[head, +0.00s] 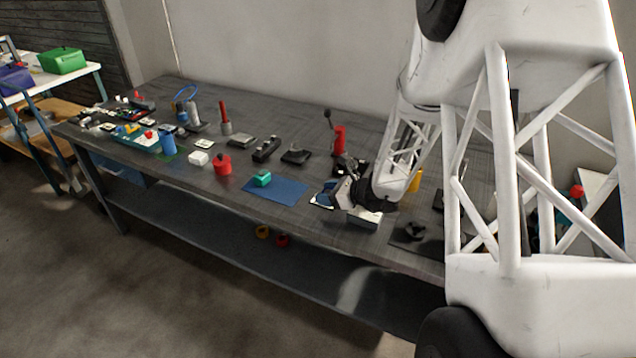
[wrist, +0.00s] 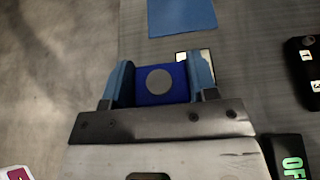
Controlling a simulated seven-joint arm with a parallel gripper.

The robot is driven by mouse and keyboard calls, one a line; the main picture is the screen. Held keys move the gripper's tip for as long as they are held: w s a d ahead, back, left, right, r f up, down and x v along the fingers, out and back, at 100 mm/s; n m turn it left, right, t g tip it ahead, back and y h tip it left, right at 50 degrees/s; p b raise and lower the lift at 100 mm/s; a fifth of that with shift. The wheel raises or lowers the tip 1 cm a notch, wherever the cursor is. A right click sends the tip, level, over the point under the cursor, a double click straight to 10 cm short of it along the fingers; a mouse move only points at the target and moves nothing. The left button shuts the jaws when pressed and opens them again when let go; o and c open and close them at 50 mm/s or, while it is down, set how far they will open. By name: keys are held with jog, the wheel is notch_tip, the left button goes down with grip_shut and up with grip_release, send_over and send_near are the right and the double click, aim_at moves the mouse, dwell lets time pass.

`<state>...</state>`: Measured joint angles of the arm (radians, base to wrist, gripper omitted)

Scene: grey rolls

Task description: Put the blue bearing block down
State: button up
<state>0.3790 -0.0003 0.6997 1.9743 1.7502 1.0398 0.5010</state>
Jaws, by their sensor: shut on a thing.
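The blue bearing block (wrist: 160,84), dark blue with a round grey disc on its face, sits between the light-blue fingers of my gripper (wrist: 160,82) in the wrist view. My gripper is shut on it. In the head view my gripper (head: 326,198) is over the front part of the grey bench (head: 215,186), near its front edge. The block is too small to make out clearly there. A flat blue mat (head: 277,190) lies to the left of my gripper; it also shows at the top of the wrist view (wrist: 182,16). I cannot tell whether the block touches the bench.
A red cylinder (head: 339,140) stands behind my gripper. A black numbered device (wrist: 304,70) lies right in the wrist view.

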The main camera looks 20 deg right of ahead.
send_over(317, 181)
jog(key=shift+f, duration=0.7)
jog(key=shift+s, duration=0.1)
dwell(0.3)
jog(key=shift+f, duration=1.75)
jog(key=shift+f, duration=0.1)
jog(key=o, duration=1.1)
jog(key=shift+f, duration=0.1)
